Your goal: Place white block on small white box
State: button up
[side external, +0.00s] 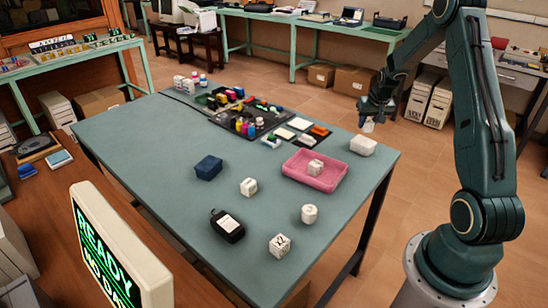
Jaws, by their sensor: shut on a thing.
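My gripper (371,114) is at the far right end of the table, pointing down. It is shut on a small white block (368,126), which is partly hidden by the fingers. The small white box (363,146) lies on the table near its right edge, just below the held block in the picture. A narrow gap shows between block and box; I cannot tell how far apart they are in depth.
A pink tray (294,178) holding one white block (315,167) is left of the box. Colourful items crowd the dark mat (230,118). The table's left side is clear.

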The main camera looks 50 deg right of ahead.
aim_at(366, 132)
jog(key=shift+f, duration=2.1)
jog(key=shift+f, duration=0.1)
jog(key=o, duration=1)
jog(key=shift+c, duration=0.2)
jog(key=v, duration=1.2)
